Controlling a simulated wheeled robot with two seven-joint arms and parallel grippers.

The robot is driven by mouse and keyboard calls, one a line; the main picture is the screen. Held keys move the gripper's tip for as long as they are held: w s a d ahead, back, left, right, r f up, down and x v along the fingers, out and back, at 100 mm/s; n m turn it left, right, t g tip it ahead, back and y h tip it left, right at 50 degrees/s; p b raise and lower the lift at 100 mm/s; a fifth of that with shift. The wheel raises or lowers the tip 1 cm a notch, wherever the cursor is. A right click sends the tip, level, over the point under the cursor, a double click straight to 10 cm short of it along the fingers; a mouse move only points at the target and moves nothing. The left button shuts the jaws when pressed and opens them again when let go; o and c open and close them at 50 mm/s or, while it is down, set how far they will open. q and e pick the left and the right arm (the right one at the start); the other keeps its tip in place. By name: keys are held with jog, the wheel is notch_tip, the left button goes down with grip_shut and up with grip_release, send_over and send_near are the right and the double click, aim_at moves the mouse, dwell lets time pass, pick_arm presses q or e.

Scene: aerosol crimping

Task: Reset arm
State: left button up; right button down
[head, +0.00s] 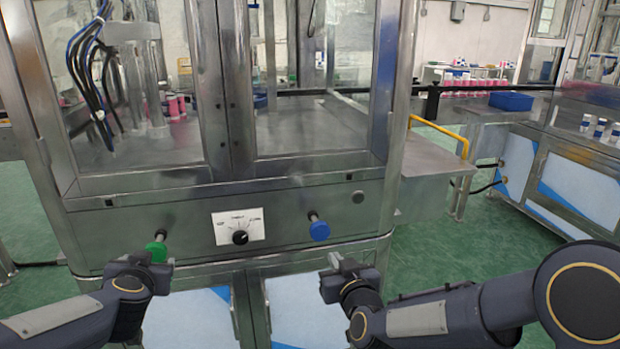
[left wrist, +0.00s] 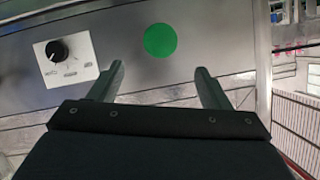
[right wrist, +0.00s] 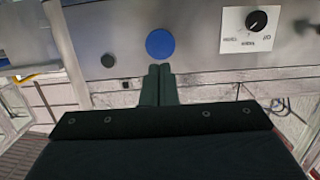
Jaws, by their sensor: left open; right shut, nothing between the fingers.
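My left gripper (head: 141,258) is in front of the machine's lower panel, just below and left of the green button (head: 157,250). In the left wrist view the left gripper (left wrist: 160,82) has its two fingers spread and empty, with the green button (left wrist: 160,40) ahead between them. My right gripper (head: 336,263) is below the blue button (head: 319,229).
The metal panel (head: 285,204) carries a black rotary knob (head: 240,237) on a white plate between the buttons. Behind glass doors are pink-and-white cans (head: 175,106) and cables. A side shelf (head: 430,160) with a yellow rail juts out right. A blue bin (head: 511,101) stands farther back.

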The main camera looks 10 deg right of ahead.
pick_arm(q)
jog(key=s+r+g+h, duration=0.2)
jog(key=s+h, duration=0.4)
jog(key=s, duration=0.7)
jog(key=s+a+f+n+g, duration=0.1)
jog(key=s+f+n+g, duration=0.2)
jog(key=s, duration=0.8)
jog(key=s+a+f+g, duration=0.1)
jog(key=s+f+g, duration=0.2)
jog(key=s+f, duration=0.5)
pick_arm(e)
jog(key=s+f+m+g+y, duration=0.3)
jog(key=s+g, duration=0.7)
jog(key=s, duration=2)
pick_arm(q)
jog(key=s+r+p, duration=0.3)
jog(key=r+p, duration=1.5)
jog(key=r, duration=0.2)
jog(key=shift+n+y, duration=0.3)
jog(key=shift+y, duration=0.1)
pick_arm(e)
notch_tip(320, 180, up, 17)
jog(key=s+n, duration=0.1)
jog(key=shift+d+r+g+y, duration=0.15)
jog(key=shift+d+g+y, duration=0.15)
jog(key=shift+y, duration=0.1)
pick_arm(q)
jog(key=shift+d, duration=0.1)
